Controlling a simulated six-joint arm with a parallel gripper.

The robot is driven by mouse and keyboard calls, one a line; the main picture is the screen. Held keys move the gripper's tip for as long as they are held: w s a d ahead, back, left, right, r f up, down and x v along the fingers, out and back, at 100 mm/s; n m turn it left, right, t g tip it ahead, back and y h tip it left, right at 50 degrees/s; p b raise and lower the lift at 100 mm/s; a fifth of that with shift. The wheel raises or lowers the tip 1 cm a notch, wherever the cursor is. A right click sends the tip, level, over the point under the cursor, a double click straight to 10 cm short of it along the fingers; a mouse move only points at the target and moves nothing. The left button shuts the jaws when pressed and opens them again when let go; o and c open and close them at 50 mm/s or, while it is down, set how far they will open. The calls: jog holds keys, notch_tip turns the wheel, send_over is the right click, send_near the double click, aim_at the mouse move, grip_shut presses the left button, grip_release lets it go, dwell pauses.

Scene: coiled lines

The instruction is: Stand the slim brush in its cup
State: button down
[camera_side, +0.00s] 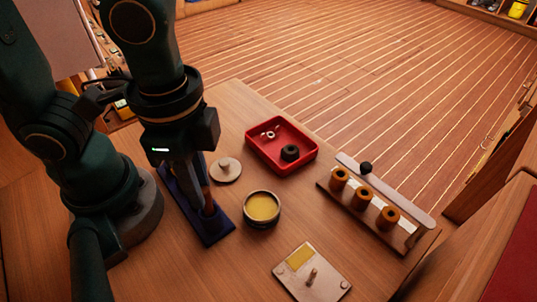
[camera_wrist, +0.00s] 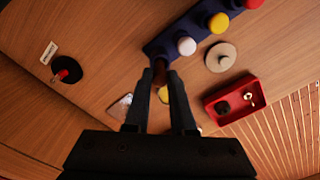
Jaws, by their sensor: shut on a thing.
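My gripper (camera_side: 206,192) points down over the near end of the dark blue rack (camera_side: 216,236). It is shut on a slim dark reddish-brown thing, seemingly the brush (camera_side: 209,209). In the wrist view its fingertips (camera_wrist: 161,76) close around this brown piece (camera_wrist: 160,66), at the end of the blue rack (camera_wrist: 200,37). Most of the brush is hidden by the fingers, and I cannot tell whether its lower end is in the rack or just above it. White (camera_wrist: 186,46), yellow (camera_wrist: 218,23) and red knobs stand along the rack. I cannot tell which holder is the brush's cup.
An open tin with yellow contents (camera_side: 262,208) stands right of the rack. A disc with a knob (camera_side: 226,170) and a red tray (camera_side: 306,158) lie beyond. A metal plate (camera_side: 325,285) and several brown rings (camera_side: 362,197) are farther right. A black round thing (camera_wrist: 68,72) stands apart.

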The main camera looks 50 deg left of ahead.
jog(key=shift+f, duration=0.35)
jog(key=c, duration=0.7)
grip_release()
jog(key=shift+r, duration=2.95)
jog(key=shift+r, duration=0.15)
jog(key=shift+r, duration=2.45)
